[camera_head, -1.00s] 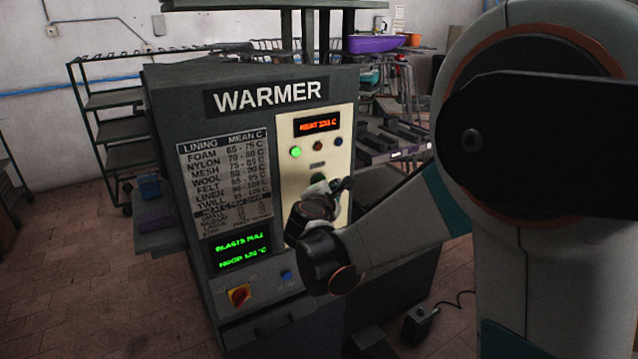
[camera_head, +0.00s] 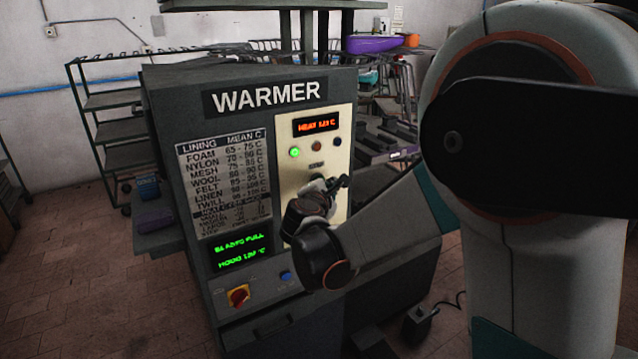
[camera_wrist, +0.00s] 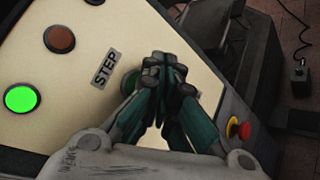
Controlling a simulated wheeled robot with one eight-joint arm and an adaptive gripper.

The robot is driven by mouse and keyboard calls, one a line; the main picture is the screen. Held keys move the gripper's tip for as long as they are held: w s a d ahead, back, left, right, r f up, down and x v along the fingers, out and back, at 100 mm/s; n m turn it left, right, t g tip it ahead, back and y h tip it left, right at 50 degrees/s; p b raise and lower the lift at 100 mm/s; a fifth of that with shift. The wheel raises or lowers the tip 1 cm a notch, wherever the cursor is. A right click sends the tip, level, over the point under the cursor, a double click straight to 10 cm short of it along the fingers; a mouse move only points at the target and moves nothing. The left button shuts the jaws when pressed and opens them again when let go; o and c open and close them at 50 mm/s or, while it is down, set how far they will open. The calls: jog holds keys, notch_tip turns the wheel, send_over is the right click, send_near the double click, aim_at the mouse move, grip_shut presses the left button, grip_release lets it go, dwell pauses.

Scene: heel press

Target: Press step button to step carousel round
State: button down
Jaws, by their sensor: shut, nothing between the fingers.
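The warmer (camera_head: 265,97) is a dark grey cabinet with a cream control panel (camera_head: 292,177). In the wrist view the panel carries a STEP label (camera_wrist: 106,69), and beside it a green step button (camera_wrist: 130,82) shows partly behind my fingers. My gripper (camera_wrist: 166,62) is shut and empty, its fingertips over or close by the button; I cannot tell whether they touch it. In the head view my gripper (camera_head: 335,184) is in front of the panel's lower part, and the step button is hidden behind it.
A lit green lamp (camera_head: 294,152) and a brown button (camera_head: 316,146) sit above on the panel. A red-yellow switch (camera_head: 239,296) and blue button (camera_head: 286,276) are low on the cabinet. A pedal box (camera_head: 417,324) lies on the floor.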

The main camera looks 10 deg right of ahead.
jog(key=shift+w, duration=0.15)
dwell(0.6)
jog(key=shift+w+a, duration=0.1)
jog(key=shift+w, duration=0.15)
jog(key=shift+w+a, duration=0.2)
jog(key=shift+w, duration=0.25)
dwell(0.9)
jog(key=shift+s, duration=0.1)
jog(key=shift+s+d, duration=0.3)
jog(key=shift+s, duration=0.55)
jog(key=shift+s+d, duration=0.25)
jog(key=shift+s, duration=0.5)
jog(key=shift+s+d, duration=0.3)
jog(key=shift+s, duration=0.45)
jog(key=shift+s+d, duration=0.25)
jog(key=shift+s, duration=0.6)
jog(key=s+d, duration=0.2)
jog(key=s, duration=0.4)
jog(key=shift+s, duration=0.25)
